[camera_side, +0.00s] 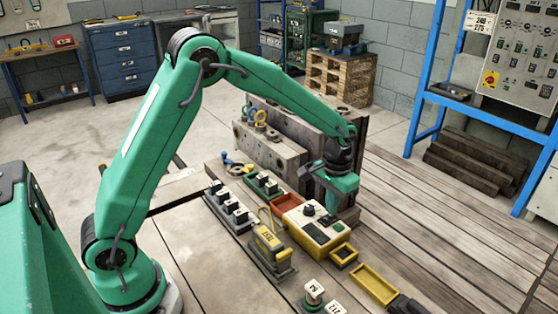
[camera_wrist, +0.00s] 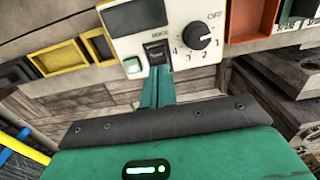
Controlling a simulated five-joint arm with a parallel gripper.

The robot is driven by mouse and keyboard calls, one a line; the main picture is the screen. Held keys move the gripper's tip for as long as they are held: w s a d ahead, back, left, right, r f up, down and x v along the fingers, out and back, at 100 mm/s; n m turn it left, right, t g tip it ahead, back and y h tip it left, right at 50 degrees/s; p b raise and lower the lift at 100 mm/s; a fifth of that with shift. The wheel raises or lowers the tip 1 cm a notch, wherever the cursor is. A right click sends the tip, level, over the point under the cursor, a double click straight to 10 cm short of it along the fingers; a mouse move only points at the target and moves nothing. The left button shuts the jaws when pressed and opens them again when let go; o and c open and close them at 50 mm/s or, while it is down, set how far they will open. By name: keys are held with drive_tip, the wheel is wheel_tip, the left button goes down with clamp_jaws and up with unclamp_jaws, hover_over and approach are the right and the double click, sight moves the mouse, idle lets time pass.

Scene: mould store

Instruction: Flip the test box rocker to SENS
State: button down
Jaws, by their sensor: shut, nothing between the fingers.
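The test box (camera_side: 306,232) is a cream and yellow case on the bench in the side view, with a black dial. In the wrist view its cream panel (camera_wrist: 180,20) shows the dial (camera_wrist: 200,37) with OFF and numbers, a dark display and a pale green square. A small black rocker (camera_wrist: 157,54) sits below a short label too small to read. My gripper (camera_wrist: 157,73) is shut and empty, its green fingertips at the rocker's lower edge. I cannot tell whether they touch it, or which way the rocker is tipped. In the side view my gripper (camera_side: 328,208) partly covers the box.
A yellow tray (camera_side: 376,285) and a smaller yellow bin (camera_side: 344,254) lie right of the box. An orange-red tray (camera_side: 286,203) is behind it, near heavy grey mould blocks (camera_side: 270,155).

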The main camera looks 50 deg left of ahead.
sight(328, 216)
drive_tip(key=shift+f, duration=0.6)
idle(0.5)
drive_tip(key=shift+r, duration=3.45)
drive_tip(key=shift+r, duration=0.1)
drive_tip(key=s+a+r+t, duration=0.3)
drive_tip(key=s+a+r, duration=0.1)
drive_tip(key=s+r, duration=0.8)
drive_tip(key=s+a+t, duration=0.2)
drive_tip(key=s, duration=1.1)
drive_tip(key=shift+s+f+t, duration=0.15)
drive_tip(key=shift+f+t, duration=0.15)
